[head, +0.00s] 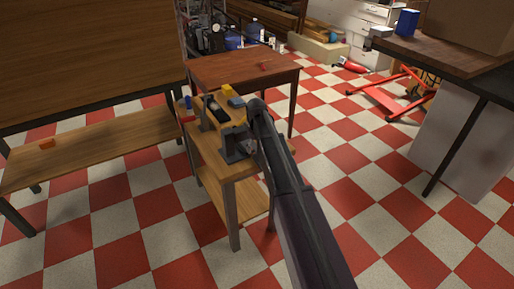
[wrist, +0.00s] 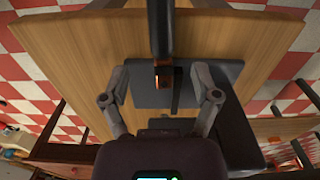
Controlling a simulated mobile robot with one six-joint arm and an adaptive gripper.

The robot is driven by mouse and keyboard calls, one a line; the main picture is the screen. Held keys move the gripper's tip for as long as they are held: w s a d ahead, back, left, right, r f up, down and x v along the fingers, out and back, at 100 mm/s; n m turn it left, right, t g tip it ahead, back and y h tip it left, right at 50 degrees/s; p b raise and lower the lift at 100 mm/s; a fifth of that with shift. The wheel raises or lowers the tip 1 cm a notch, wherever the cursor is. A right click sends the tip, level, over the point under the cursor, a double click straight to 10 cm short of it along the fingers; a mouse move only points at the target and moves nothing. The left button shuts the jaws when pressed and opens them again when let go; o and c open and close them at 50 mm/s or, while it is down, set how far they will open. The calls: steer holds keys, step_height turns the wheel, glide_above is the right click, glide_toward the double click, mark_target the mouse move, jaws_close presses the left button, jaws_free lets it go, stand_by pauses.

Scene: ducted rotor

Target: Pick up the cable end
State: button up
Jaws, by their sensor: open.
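In the wrist view, a thick dark strand (wrist: 160,28) runs down from the top edge and ends in a small copper-coloured tip (wrist: 163,77), which looks like the cable end. My gripper (wrist: 161,80) is open, with one finger on each side of the tip and clear gaps between. Whether the tip is level with the fingertips I cannot tell. A dark grey plate or stand lies behind the tip (wrist: 145,95). In the head view, a grey stand (head: 236,148) is on the small wooden table, beside the end of my arm. The cable end is not clear there.
A wooden workbench (head: 80,165) is at left. Checkered floor is open at right.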

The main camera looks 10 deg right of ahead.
steer(key=shift+r+p, duration=4.8)
steer(key=shift+r, duration=0.3)
steer(key=s+r+m+p, duration=0.1)
steer(key=s+r+p, duration=0.4)
steer(key=s, duration=0.6)
steer(key=s+r+m+p, duration=0.2)
steer(key=s+r+p, duration=0.3)
steer(key=s, duration=0.7)
steer(key=shift+a+r+m+p, duration=0.25)
steer(key=shift+r+m+p, duration=0.05)
steer(key=shift+r+p, duration=0.1)
steer(key=n+b, duration=0.4)
steer(key=b, duration=0.8)
glide_above(256, 155)
steer(key=s, duration=0.1)
steer(key=f, duration=1.2)
steer(key=shift+d+f, duration=0.15)
steer(key=shift+d, duration=0.2)
steer(key=shift+f, duration=0.1)
step_height(256, 155, down, 8)
steer(key=b, duration=0.9)
steer(key=shift+f, duration=0.25)
steer(key=shift+f, duration=0.1)
